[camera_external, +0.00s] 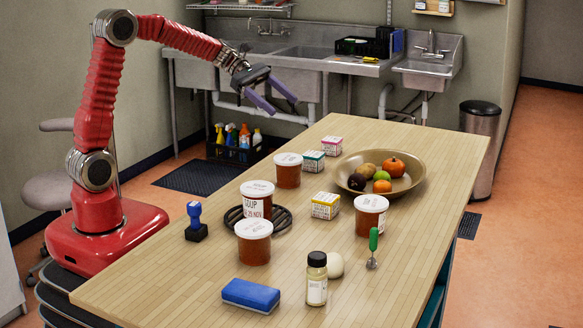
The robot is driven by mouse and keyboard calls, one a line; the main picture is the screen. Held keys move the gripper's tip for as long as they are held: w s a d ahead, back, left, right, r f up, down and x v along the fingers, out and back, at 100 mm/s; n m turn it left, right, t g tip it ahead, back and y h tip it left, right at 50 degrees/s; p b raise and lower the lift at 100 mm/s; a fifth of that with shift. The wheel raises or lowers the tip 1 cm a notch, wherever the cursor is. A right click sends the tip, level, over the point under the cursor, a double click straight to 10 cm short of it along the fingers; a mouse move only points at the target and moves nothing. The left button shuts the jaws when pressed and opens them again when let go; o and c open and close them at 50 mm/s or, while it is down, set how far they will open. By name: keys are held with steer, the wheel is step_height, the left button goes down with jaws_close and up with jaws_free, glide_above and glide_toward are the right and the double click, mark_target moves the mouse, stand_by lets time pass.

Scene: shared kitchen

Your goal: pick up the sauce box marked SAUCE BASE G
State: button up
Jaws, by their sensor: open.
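Three small boxes with printed sides stand on the wooden table: a teal-and-white box (313,162), a pink-and-white box (332,146) and a yellow-and-white box (325,205). Their lettering is too small to read, so I cannot tell which one is marked SAUCE BASE G. My gripper (285,105) is open and empty, raised in the air beyond the table's far left edge in the picture. It is apart from all three boxes, with the teal and pink ones nearest to it in the picture.
A lidded tub (288,171) stands left of the teal box. A bowl of fruit (403,184) is right of the boxes. Other tubs (370,214) (254,242), a stamp (195,222), a blue sponge (250,295) and a bottle (316,280) stand nearer. The table's near-left area is clear.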

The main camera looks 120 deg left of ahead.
steer(key=s+a+n+t+y, duration=0.1)
steer(key=s+a+n+y, duration=0.1)
steer(key=s+a+n, duration=0.45)
steer(key=m, duration=0.3)
glide_toward(308, 153)
steer(key=s, duration=0.2)
steer(key=shift+w+d+r+n+t, duration=0.15)
steer(key=shift+d+r+n+t, duration=0.05)
steer(key=shift+r+n+t, duration=0.1)
steer(key=shift+w, duration=0.1)
steer(key=x, duration=0.7)
steer(key=shift+w+f, duration=0.2)
steer(key=shift+w, duration=0.1)
steer(key=shift+w+f, duration=0.15)
steer(key=shift+w, duration=0.2)
steer(key=shift+a+x, duration=0.15)
steer(key=shift+x, duration=1.15)
steer(key=shift+a+x, duration=0.1)
steer(key=shift+x, duration=1.2)
steer(key=shift+s+f, duration=0.1)
steer(key=shift+f, duration=0.1)
